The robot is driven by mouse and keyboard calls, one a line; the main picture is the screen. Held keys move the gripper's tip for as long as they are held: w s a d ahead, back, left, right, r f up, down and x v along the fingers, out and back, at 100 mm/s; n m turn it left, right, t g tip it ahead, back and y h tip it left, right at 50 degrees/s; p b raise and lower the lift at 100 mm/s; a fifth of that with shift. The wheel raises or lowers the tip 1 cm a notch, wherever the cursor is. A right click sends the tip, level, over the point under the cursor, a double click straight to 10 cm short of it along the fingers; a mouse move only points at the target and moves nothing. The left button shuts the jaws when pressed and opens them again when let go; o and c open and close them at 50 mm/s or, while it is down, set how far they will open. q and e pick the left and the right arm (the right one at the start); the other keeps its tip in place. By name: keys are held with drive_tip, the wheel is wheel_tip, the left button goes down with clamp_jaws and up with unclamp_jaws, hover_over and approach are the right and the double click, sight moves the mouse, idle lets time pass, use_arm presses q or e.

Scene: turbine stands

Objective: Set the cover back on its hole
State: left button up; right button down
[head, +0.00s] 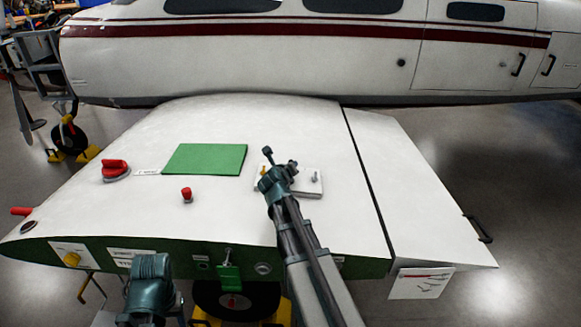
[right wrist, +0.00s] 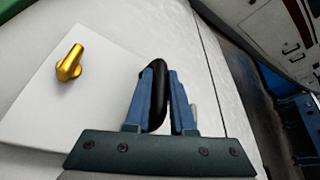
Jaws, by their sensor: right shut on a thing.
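A white panel (head: 306,188), which looks like the cover, is at the right of the white wing in the head view. It has a gold latch (right wrist: 69,63) on one side and a small grey fitting (head: 316,178) on the other. My right gripper (right wrist: 162,85) is shut on a black, curved handle (right wrist: 159,76) over the panel. In the head view my right gripper (head: 277,172) hides part of the panel. No open hole shows; the wing under the panel is hidden. I cannot tell whether the panel rests flat or sits slightly above the wing.
A green mat (head: 205,159), a red knob (head: 115,168) and a small red peg (head: 187,195) are on the wing to the left. The white fuselage (head: 240,65) stands behind. The wing's front edge has a green face with labels.

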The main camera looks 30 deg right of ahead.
drive_tip(key=shift+s+a+f, duration=0.15)
drive_tip(key=shift+f, duration=0.25)
drive_tip(key=c, duration=1.2)
unclamp_jaws()
drive_tip(key=o, duration=0.5)
drive_tip(key=shift+w, duration=0.2)
drive_tip(key=shift+o, duration=0.9)
drive_tip(key=shift+s+r, duration=0.1)
